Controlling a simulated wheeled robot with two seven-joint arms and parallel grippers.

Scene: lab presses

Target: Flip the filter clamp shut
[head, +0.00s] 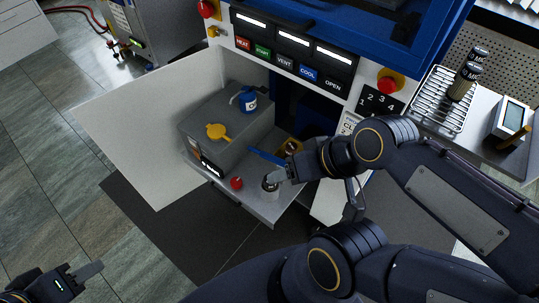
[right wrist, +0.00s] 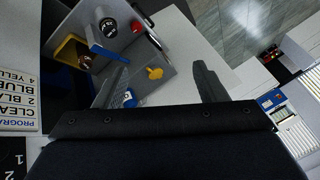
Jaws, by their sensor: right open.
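A blue bar-like lever (head: 268,157), which looks like the filter clamp's handle, sticks out over the pull-out shelf beside a small yellow-and-dark holder (head: 291,146). In the right wrist view the lever (right wrist: 104,44) slants across the front of the holder (right wrist: 69,50), left of my right gripper's fingers. My right gripper (right wrist: 158,70) is open, with nothing held between its fingers. In the head view its wrist and hand partly hide the holder and the lever's right end. My left gripper (head: 88,271) is low at the left, far from the clamp; its finger gap is unclear.
A grey box (head: 225,120) with a yellow knob (head: 217,131) and a blue bottle (head: 248,99) stands on the shelf. A red knob (head: 236,183) and a dark-topped white cylinder (head: 270,187) are near its front edge. An open white door (head: 150,130) stands left.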

